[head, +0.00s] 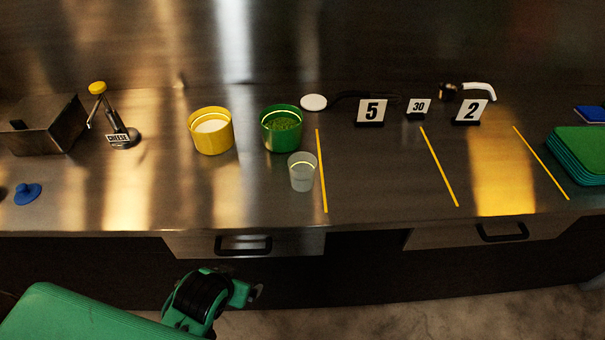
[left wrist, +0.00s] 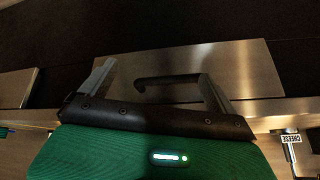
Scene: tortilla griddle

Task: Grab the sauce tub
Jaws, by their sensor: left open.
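A yellow tub (head: 212,140) with white contents stands on the steel counter (head: 375,190), left of the middle. A green tub (head: 281,138) with green contents stands to its right. I cannot tell from the pictures which one is the sauce tub. My left gripper (head: 248,292) is in front of the counter and below its edge, apart from both tubs. In the left wrist view, my left gripper (left wrist: 157,85) has its fingers spread, with nothing held. Neither tub shows there. My right gripper is not in view.
A translucent cup (head: 302,176) stands close in front of the green tub. A drawer handle (head: 243,245) juts out below the counter edge. A CHEESE sign (head: 119,137), metal box (head: 45,125) and blue knobbed lid (head: 27,193) are left. Number signs (head: 371,111) stand right; the counter before them is clear.

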